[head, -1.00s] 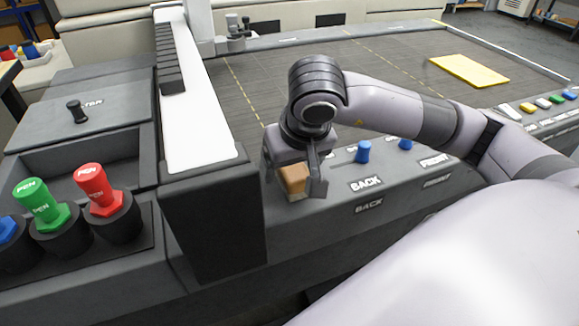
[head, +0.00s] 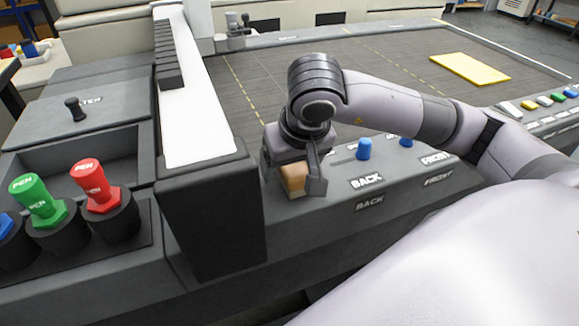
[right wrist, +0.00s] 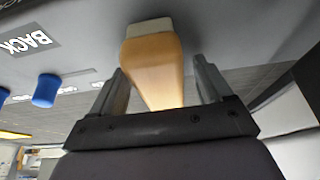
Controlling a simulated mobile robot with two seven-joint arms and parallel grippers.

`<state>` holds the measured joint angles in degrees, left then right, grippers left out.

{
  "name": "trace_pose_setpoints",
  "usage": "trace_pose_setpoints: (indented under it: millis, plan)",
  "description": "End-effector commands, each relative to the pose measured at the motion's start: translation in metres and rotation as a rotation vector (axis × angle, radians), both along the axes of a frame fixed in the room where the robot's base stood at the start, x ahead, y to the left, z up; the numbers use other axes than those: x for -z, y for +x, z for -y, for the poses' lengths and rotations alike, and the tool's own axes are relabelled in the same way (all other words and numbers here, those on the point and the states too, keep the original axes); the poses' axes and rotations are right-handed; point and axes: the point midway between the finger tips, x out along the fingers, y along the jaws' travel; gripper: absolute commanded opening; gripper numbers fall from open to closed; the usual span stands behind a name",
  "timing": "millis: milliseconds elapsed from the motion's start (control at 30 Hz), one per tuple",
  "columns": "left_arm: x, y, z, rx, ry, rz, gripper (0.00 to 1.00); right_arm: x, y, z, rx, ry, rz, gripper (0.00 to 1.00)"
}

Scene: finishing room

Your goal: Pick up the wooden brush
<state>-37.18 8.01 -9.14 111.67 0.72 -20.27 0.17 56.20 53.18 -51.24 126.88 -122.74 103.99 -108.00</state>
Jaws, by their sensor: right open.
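The wooden brush (head: 293,178) has a tan wooden body with a pale end, and sits on the grey front ledge of the machine, left of the BACK label. In the right wrist view the brush (right wrist: 154,68) runs between the two fingers, with its pale end beyond the fingertips. My right gripper (head: 296,182) is over the brush, with a finger on each side. In the right wrist view the gripper (right wrist: 160,82) is open, and gaps show between the fingers and the wood. My left gripper is in neither current view.
Blue knobs (head: 364,148) stand on the ledge right of the gripper. The dark and white gantry beam (head: 205,125) rises close on the left. Green (head: 38,200) and red (head: 97,186) pens stand in holders further left. A yellow sheet (head: 471,68) lies on the flat bed.

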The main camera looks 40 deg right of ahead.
Motion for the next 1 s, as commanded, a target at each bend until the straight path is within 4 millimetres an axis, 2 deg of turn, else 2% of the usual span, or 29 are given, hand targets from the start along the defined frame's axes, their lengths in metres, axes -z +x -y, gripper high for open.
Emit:
trace_pose_setpoints:
  millis: [367,400,567,600,1000]
  plan:
    - [0.0019,0.0002,-0.0001,0.000,0.000,0.001,0.52,0.0010,-0.0002,0.0002,0.000,-0.001,0.000,0.79]
    - [0.0019,0.0002,-0.0001,0.000,0.000,0.001,0.52,0.0010,-0.0002,0.0002,0.000,-0.001,0.000,0.75]
    - [0.0018,0.0003,-0.0001,0.000,0.000,0.001,0.52,0.0010,-0.0001,0.0002,0.000,-0.001,0.000,0.23]
    - [0.0018,0.0003,-0.0001,0.000,0.000,0.001,0.52,0.0010,-0.0001,0.0002,0.000,0.000,0.000,0.20]
    - [-0.0028,0.0003,-0.0001,0.000,0.000,0.001,0.52,-0.0022,0.0000,0.0000,0.000,0.000,0.000,0.20]
